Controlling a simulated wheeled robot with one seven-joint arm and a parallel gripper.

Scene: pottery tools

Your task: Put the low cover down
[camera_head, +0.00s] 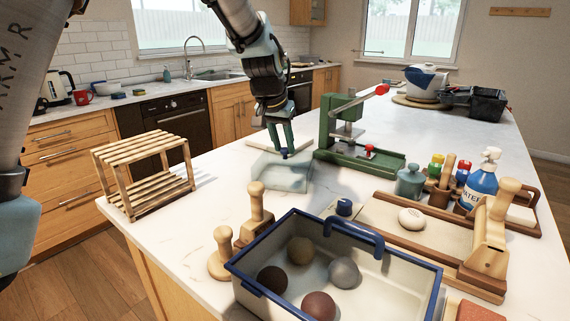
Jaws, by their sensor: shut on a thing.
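The low cover (281,175) is a clear, see-through box shape with a small dark blue knob (285,154) on top. It is upright, near the middle of the white counter. My gripper (282,148) reaches down from above and is shut on the knob. I cannot tell whether the cover's bottom rim touches the counter or hangs just above it. A pale flat slab (258,144) lies right behind the cover.
A green press (360,158) stands close on the right. A wooden slatted rack (146,172) stands left. A blue-rimmed tub (400,281) with several balls and wooden stamps (255,215) are in front. Bare counter (215,190) lies between rack and cover.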

